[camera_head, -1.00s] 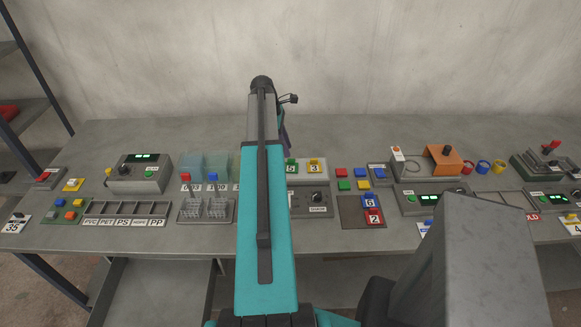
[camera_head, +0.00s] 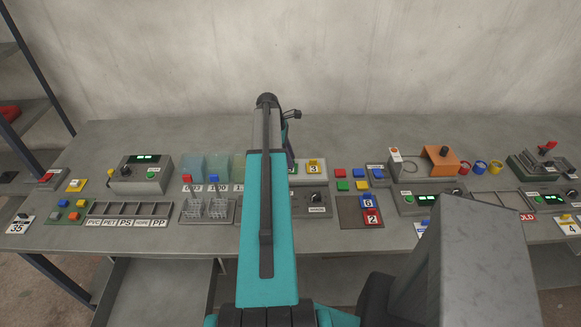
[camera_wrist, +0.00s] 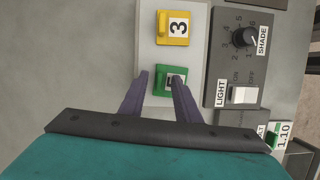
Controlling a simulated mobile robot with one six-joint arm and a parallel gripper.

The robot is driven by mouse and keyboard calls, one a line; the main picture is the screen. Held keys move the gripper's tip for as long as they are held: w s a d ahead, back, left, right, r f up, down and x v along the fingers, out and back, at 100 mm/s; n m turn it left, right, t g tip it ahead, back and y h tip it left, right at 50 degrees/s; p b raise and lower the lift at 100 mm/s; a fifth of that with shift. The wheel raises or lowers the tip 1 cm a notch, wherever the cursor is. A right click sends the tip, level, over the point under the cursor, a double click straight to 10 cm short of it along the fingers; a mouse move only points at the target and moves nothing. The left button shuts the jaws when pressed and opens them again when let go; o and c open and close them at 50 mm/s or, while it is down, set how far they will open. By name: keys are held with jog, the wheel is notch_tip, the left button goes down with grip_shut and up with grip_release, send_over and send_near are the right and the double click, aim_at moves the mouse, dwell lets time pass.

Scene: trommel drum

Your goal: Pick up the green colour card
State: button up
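The green card (camera_wrist: 160,82), with a white label whose number is partly covered, lies on a pale tray (camera_wrist: 145,45) in the wrist view, beside a yellow card marked 3 (camera_wrist: 173,28). My gripper (camera_wrist: 160,76) is open and empty. Its left finger is just left of the green card and its right finger overlaps the label in the picture. I cannot tell how high the fingers are above it. In the head view my arm hides most of this card, and the yellow card (camera_head: 313,167) shows to its right.
A dark control box with a SHADE knob (camera_wrist: 245,37) and a light switch stands right of the tray in the wrist view. In the head view, small coloured blocks, including a green one (camera_head: 342,186), lie further right. Bare bench (camera_wrist: 90,60) is left of the tray.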

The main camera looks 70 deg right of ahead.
dwell(0.4)
grip_shut()
jog(key=shift+r, duration=0.15)
jog(key=shift+r+b, duration=0.9)
jog(key=shift+r, duration=0.5)
jog(key=shift+s+a+r, duration=0.1)
jog(key=shift+a+r, duration=0.05)
jog(key=shift+a, duration=0.1)
jog(key=s+a+b, duration=0.2)
jog(key=s+a, duration=0.1)
jog(key=a, duration=0.4)
jog(key=s+a+r+b, duration=0.1)
jog(key=s+a+b, duration=0.1)
jog(key=a, duration=0.5)
jog(key=shift+s+a+r, duration=0.15)
jog(key=shift+s+r, duration=0.15)
jog(key=shift+s, duration=0.1)
